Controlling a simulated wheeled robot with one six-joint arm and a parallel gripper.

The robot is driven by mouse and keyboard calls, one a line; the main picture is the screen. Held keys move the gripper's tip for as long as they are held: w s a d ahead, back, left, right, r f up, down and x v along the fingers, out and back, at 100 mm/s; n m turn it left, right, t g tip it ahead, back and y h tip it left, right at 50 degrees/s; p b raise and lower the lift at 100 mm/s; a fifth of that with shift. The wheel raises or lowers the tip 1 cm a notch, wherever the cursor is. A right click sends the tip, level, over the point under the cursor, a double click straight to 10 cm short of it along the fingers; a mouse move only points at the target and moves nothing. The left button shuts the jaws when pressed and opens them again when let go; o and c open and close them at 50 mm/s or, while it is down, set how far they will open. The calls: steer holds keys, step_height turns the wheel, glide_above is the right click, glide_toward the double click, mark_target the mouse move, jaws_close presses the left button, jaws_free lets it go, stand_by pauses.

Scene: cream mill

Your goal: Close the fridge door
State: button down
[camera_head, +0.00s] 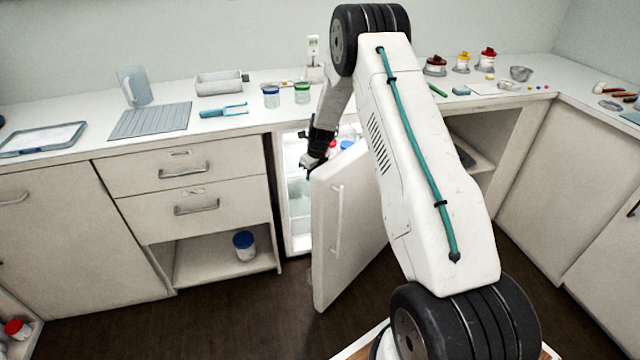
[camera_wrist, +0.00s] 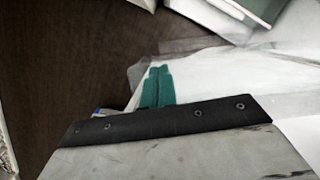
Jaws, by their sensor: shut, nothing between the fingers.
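The white fridge door (camera_head: 337,240) stands open under the counter, swung out toward me, with its vertical handle on the outer face. Behind its free edge I see part of the lit white fridge interior (camera_head: 298,210), with bottles with red and blue caps inside. My gripper (camera_head: 309,172) is at the top of the door's free edge, on the interior side; I cannot tell if it touches. In the wrist view my gripper's teal fingers (camera_wrist: 158,86) are together and hold nothing. Pale translucent and white surfaces lie beside them. My arm hides the door's right part.
The counter (camera_head: 60,165) above holds a pitcher (camera_head: 133,86), a grey mat (camera_head: 150,120) and two jars near the arm. Drawers (camera_head: 185,180) stand left of the fridge, and an open shelf (camera_head: 480,150) lies to its right. Dark floor (camera_head: 240,310) is clear in front.

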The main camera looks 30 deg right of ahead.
steer(key=shift+w, duration=0.8)
